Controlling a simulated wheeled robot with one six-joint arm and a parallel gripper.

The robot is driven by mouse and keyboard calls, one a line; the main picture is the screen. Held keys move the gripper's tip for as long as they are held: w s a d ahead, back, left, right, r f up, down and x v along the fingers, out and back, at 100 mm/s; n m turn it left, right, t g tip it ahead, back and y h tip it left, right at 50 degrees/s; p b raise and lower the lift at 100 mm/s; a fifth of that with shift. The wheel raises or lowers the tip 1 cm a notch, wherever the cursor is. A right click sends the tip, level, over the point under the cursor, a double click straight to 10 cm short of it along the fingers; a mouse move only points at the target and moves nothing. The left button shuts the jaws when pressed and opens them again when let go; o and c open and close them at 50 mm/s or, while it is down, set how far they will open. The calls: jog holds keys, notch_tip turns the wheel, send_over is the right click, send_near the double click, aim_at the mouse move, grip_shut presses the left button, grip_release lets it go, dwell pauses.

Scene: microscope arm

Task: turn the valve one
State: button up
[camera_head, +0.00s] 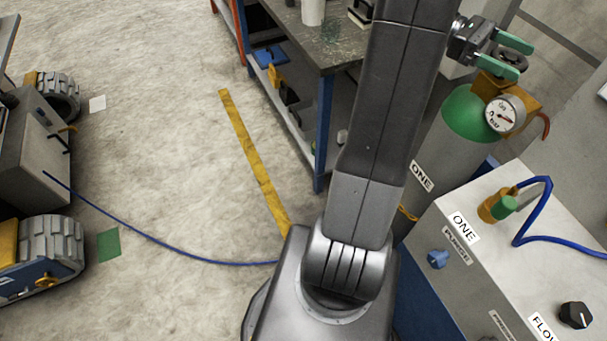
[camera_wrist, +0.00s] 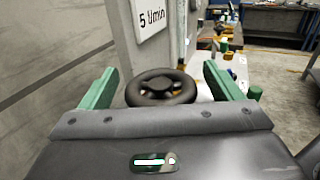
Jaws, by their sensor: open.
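The gas cylinder (camera_head: 440,140), labelled ONE, stands at the right with a green shoulder, a brass-yellow valve body (camera_head: 490,88) and a round pressure gauge (camera_head: 505,114). A black handwheel (camera_wrist: 160,88) shows in the wrist view, centred between my green fingers. My gripper (camera_head: 524,60) is open above the cylinder's valve body. In the wrist view my gripper (camera_wrist: 160,70) has a gap on each side of the handwheel, and neither finger visibly touches it. In the head view I cannot make out the handwheel clearly near the fingers.
A grey box panel (camera_head: 490,225) with another ONE label, a blue knob (camera_head: 437,259) and a black knob (camera_head: 575,315) stands at lower right. A blue hose (camera_head: 532,225) loops over it. A workbench (camera_head: 330,45) stands behind my arm. Open floor lies left.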

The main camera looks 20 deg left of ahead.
jog(key=n+t+b, duration=0.2)
jog(key=t+b, duration=0.1)
jog(key=t, duration=0.1)
jog(key=n+t+h+b, duration=0.1)
jog(key=n+t+b, duration=0.2)
jog(key=t, duration=0.2)
jog(key=shift+s+f+n+h, duration=0.1)
jog(key=shift+f+n+h, duration=0.05)
jog(key=shift+n+h, duration=0.15)
jog(key=shift+n+t+y+b, duration=0.95)
jog(key=shift+n+t+b, duration=0.6)
jog(key=shift+t, duration=0.8)
jog(key=shift+n+t+y+b, duration=1.05)
jog(key=shift+n+t, duration=0.8)
jog(key=shift+t, duration=0.5)
jog(key=p+v, duration=0.2)
jog(key=v, duration=1.1)
jog(key=shift+s+a, duration=0.2)
jog(key=shift+a, duration=0.05)
